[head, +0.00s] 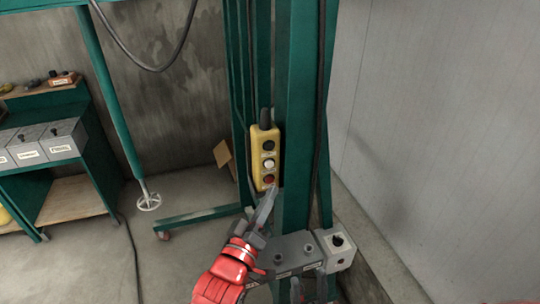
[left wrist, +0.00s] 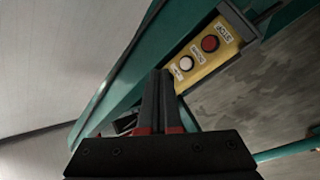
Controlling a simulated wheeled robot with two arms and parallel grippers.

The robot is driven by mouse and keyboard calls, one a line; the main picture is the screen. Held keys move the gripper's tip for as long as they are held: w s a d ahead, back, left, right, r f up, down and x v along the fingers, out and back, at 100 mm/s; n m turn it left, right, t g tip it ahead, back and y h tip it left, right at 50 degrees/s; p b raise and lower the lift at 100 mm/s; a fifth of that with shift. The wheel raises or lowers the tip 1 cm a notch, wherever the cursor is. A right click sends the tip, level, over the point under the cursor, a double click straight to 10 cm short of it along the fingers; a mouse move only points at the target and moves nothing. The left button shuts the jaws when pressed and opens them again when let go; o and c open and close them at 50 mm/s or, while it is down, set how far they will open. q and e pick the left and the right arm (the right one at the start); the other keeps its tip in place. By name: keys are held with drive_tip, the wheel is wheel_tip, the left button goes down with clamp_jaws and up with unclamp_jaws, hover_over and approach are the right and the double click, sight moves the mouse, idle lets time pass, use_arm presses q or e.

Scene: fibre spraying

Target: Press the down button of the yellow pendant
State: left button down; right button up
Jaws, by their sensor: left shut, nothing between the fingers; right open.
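The yellow pendant (head: 256,158) hangs upright in front of a green post in the head view. It has a black button (head: 269,145) on top, a white button (head: 269,163) in the middle and a red button (head: 269,180) at the bottom. My left gripper (head: 270,190) is shut and empty, its tips overlapping the pendant's lower end. In the left wrist view the pendant (left wrist: 225,60) shows its red and white buttons; the shut fingers (left wrist: 162,75) hide its third button. Contact cannot be told.
A grey control box (head: 338,250) sits on a grey bar right of my left gripper. Green posts (head: 300,120) stand behind the pendant. A grey wall (head: 440,120) closes the right side. A green workbench (head: 85,165) with grey boxes stands at the left.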

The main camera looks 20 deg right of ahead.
sight(269, 164)
use_arm(q)
drive_tip(key=s+d+g, duration=0.1)
drive_tip(key=s+d, duration=0.1)
drive_tip(key=shift+d+g, duration=0.3)
drive_tip(key=shift+g, duration=0.1)
drive_tip(key=w, duration=0.9)
drive_tip(key=shift+a, duration=0.15)
drive_tip(key=shift+s, duration=0.1)
idle(1.8)
